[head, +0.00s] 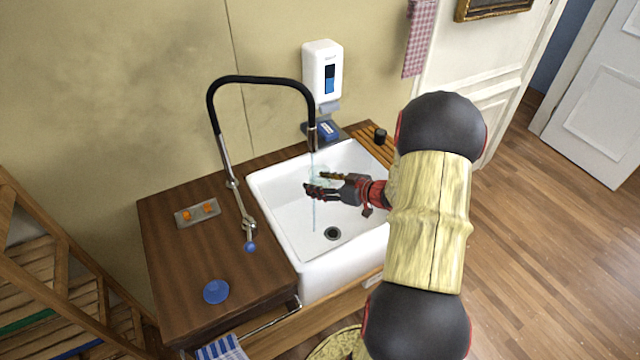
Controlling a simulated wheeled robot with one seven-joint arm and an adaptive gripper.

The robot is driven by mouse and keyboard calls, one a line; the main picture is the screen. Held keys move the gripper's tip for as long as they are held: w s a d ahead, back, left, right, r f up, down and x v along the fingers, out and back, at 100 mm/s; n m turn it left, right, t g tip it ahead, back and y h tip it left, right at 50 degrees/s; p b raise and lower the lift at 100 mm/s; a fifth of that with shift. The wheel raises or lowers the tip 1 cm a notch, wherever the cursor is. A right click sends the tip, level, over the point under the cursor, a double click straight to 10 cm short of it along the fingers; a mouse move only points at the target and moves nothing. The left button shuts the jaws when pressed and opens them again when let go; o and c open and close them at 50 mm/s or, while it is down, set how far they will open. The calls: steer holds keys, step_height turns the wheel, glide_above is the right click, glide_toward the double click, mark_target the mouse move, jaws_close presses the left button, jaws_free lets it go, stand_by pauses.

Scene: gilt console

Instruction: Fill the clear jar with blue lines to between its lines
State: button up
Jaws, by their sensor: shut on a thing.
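My gripper (316,186) is over the white sink basin, shut on the clear jar (322,180). The jar is small and faint here and mostly hidden by the fingers; its blue lines and the level inside cannot be made out. The black hose tap (313,135) hangs above the jar. A thin pale stream of water (313,215) shows below the spout and carries on beneath the gripper toward the basin floor. Whether the water enters the jar or passes beside it cannot be told. The tap's blue-ended lever (250,246) is on the counter side.
The white sink (290,245) has a drain (332,233). A soap dispenser (322,70) is on the wall. A blue round object (216,291) and a plate with orange knobs (198,214) are on the wooden counter (165,255). A dark cylinder (380,136) stands behind the sink at right.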

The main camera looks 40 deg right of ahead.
steer(key=shift+w, duration=0.1)
steer(key=w+d+p, duration=0.1)
steer(key=w+d, duration=0.2)
steer(key=w, duration=0.3)
steer(key=shift+w, duration=0.25)
stand_by(0.5)
steer(key=shift+s, duration=0.15)
stand_by(5.8)
steer(key=shift+s+a+p, duration=0.45)
steer(key=shift+s+a, duration=0.05)
steer(key=shift+s, duration=0.55)
steer(key=shift+s+a+p, duration=0.4)
steer(key=shift+s+a, duration=0.05)
steer(key=shift+s, duration=0.6)
steer(key=shift+s+a+p, duration=0.45)
steer(key=shift+s+a, duration=0.05)
steer(key=shift+s, duration=0.55)
